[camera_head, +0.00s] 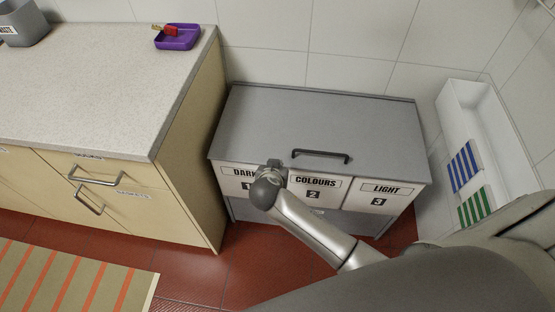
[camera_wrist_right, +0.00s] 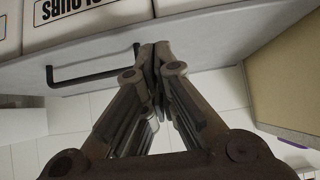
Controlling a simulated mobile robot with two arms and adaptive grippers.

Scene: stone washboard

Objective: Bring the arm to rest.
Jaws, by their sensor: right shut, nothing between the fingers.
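My right arm comes in from the lower right in the head view. Its gripper (camera_head: 273,164) is over the front edge of the grey sorting bin, by the DARK and COLOURS labels, and is mostly hidden by the wrist. In the right wrist view the gripper (camera_wrist_right: 155,52) has its fingertips together with nothing between them. The bin's grey lid (camera_wrist_right: 215,45) and black handle (camera_wrist_right: 95,76) lie beyond the fingers, the handle to their left. I cannot tell the exact gap to the lid. My left gripper is in neither view.
The grey bin (camera_head: 300,120) has a closed lid and compartments numbered 1 to 3. A wooden cabinet (camera_head: 185,180) stands close on the left, with a purple tray (camera_head: 178,37) on its worktop. A white washboard trough (camera_head: 465,110) with blue and green strips is at right.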

